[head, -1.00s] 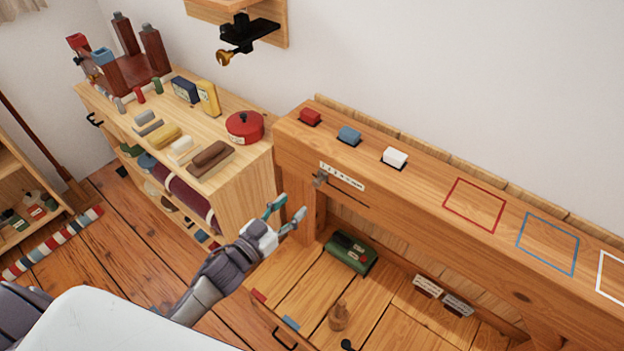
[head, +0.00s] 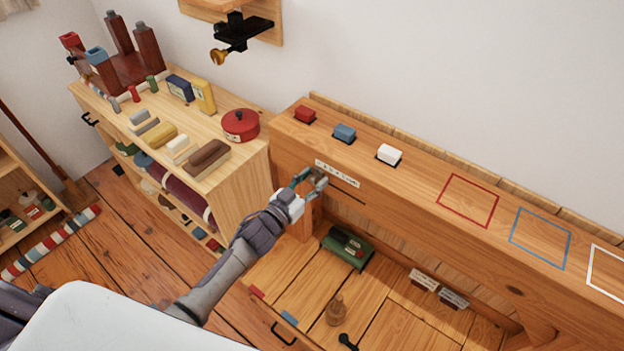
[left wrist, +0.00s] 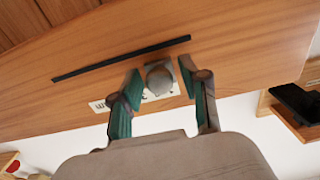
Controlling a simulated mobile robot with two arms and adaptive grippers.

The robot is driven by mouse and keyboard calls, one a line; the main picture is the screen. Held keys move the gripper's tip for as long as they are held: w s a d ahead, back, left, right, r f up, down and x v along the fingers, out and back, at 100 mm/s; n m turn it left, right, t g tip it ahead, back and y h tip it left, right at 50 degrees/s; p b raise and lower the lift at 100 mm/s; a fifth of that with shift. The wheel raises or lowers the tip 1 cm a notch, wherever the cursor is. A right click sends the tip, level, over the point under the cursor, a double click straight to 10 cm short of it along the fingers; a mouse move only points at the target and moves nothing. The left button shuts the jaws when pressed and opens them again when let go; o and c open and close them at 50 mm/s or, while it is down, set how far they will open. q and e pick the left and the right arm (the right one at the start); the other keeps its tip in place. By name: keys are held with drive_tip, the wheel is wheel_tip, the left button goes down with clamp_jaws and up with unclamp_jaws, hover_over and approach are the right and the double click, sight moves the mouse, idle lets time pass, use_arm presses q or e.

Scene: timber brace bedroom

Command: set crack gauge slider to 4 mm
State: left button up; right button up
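The crack gauge is on the front face of the wooden beam, with a white scale strip (head: 337,174) and a dark slot (left wrist: 120,58). Its grey slider knob (left wrist: 159,77) shows in the left wrist view, beside one end of the slot and in front of the scale. My left gripper (head: 309,181) is at the gauge. In the left wrist view its two green-padded fingers (left wrist: 157,83) stand apart on either side of the knob, with a small gap showing on each side. The scale marks are partly hidden and too small to read. My right gripper is not in view.
Red (head: 305,114), blue (head: 344,133) and white (head: 389,154) blocks sit on the beam top, left of coloured outlined squares. A green box (head: 347,248) and a wooden peg (head: 337,311) are below. A shelf (head: 240,160) with a red pot (head: 240,125) stands left.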

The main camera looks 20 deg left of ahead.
sight(339, 183)
use_arm(q)
clamp_jaws()
drive_tip(key=shift+d, duration=0.1)
drive_tip(key=d, duration=0.2)
drive_tip(key=s+d, duration=0.2)
drive_tip(key=d, duration=0.1)
drive_tip(key=shift+d+p, duration=0.3)
drive_tip(key=shift+a, duration=0.1)
drive_tip(key=shift+o, duration=1.2)
unclamp_jaws()
